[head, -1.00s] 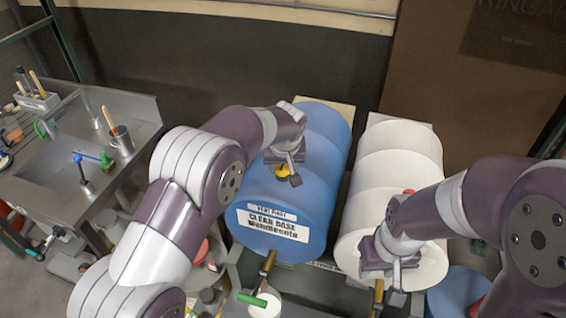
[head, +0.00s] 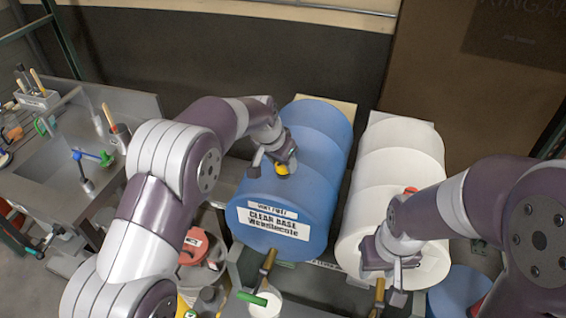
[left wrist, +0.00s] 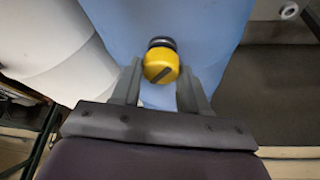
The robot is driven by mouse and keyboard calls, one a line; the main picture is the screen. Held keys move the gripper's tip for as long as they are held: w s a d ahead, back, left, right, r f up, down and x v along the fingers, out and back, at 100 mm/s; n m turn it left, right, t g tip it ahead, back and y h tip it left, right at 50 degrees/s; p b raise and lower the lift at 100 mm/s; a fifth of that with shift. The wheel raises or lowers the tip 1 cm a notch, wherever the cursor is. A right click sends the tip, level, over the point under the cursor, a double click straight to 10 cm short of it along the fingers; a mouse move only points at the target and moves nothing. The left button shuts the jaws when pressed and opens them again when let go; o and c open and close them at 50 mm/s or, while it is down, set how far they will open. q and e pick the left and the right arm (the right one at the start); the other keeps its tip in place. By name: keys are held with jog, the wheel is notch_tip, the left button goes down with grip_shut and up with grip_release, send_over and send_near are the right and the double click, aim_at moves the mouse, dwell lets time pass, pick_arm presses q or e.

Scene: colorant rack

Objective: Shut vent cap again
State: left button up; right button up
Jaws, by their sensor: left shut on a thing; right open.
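The yellow vent cap (head: 282,169) sits on top of the blue drum (head: 318,150), near its labelled front end. My left gripper (head: 275,160) is shut on it. In the left wrist view the cap (left wrist: 161,64), with a dark slanted mark on its face and a black ring behind, lies between the fingers of my left gripper (left wrist: 160,80). The head view hides part of the cap behind the fingers. My right gripper (head: 394,280) is open in front of the white drum (head: 395,165).
The blue drum's brass tap with a green handle (head: 252,298) is above a white cup (head: 266,305). Another brass tap (head: 379,292) is below my right gripper. A steel sink bench (head: 60,185) stands at left. A red-lidded container (head: 194,246) is below my left arm.

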pick_arm(q)
jog(key=m+h+b, duration=0.1)
jog(key=m, duration=0.1)
jog(key=shift+w+m+g, duration=0.1)
jog(key=shift+m+g, duration=0.2)
jog(key=shift+m, duration=0.1)
jog(key=shift+a+r+m+g, duration=0.15)
jog(key=shift+m+g, duration=0.15)
jog(key=shift+m, duration=0.6)
jog(key=m+p, duration=0.1)
jog(key=p, duration=0.1)
jog(key=m+g+p, duration=0.1)
jog(key=m+p, duration=0.1)
jog(key=p, duration=0.1)
jog(key=m+p, duration=0.1)
jog(key=p, duration=0.2)
jog(key=shift+w+r+m+g+h, duration=0.1)
jog(key=shift+r+m+g+h, duration=0.2)
jog(key=shift+g+h, duration=0.1)
jog(key=shift+f+m+p, duration=0.3)
jog(key=shift+m+p, duration=0.1)
jog(key=shift+p, duration=0.4)
jog(key=o, duration=1)
